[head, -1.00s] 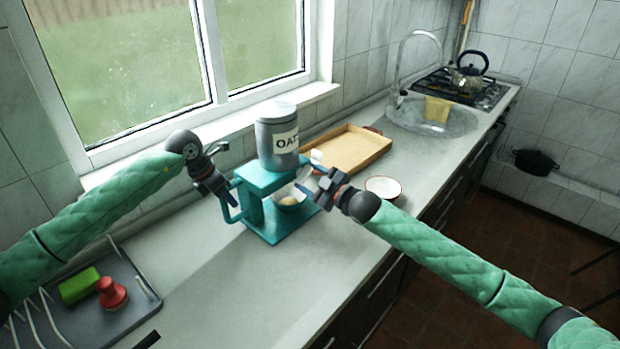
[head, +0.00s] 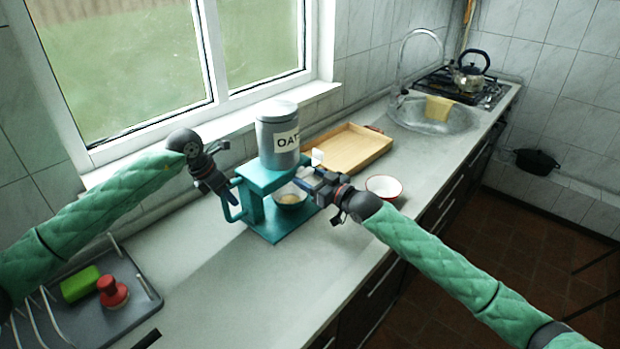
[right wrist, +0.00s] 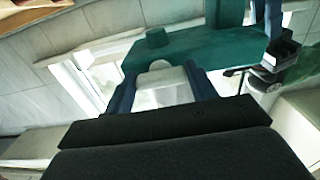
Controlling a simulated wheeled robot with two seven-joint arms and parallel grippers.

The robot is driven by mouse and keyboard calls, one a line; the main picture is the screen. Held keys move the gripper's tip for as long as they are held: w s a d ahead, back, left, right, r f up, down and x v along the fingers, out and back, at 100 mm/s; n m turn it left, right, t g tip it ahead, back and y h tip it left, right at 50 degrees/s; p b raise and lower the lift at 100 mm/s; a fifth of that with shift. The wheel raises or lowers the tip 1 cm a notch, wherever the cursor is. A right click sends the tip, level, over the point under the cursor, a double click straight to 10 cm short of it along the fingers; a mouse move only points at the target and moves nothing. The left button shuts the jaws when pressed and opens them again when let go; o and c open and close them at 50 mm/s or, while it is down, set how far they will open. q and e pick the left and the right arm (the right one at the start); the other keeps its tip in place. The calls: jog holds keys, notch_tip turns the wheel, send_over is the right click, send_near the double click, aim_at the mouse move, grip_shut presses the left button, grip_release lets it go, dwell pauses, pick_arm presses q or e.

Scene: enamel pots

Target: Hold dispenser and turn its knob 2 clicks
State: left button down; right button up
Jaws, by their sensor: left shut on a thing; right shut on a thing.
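The dispenser is a teal stand (head: 272,236) with a grey canister (head: 277,140) on top, labelled "OAT" as far as it shows. A teal handle (head: 231,207) is on its left side. My left gripper (head: 229,187) is shut on this handle near its top. A white knob (right wrist: 162,84) is between the blue fingers of my right gripper (right wrist: 160,92), which is shut on it at the stand's right side. In the head view, the right gripper (head: 308,178) largely hides the knob. A small bowl (head: 289,197) with pale contents stands under the dispenser.
A wooden tray (head: 352,150) lies behind the dispenser. A white bowl with a red rim (head: 384,187) stands right of my right gripper. A dish rack (head: 140,302) with a green block (head: 80,284) and a red object (head: 113,292) is front left. The counter between is clear.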

pick_arm(q)
jog(key=shift+a, duration=0.15)
pick_arm(e)
jog(key=shift+w+d+f, duration=0.1)
jog(key=shift+d+f, duration=0.05)
jog(key=o, duration=0.8)
jog(key=shift+o, duration=1)
jog(key=v, duration=1.2)
pick_arm(q)
jog(key=c, duration=1.4)
grip_release()
jog(key=shift+r, duration=0.1)
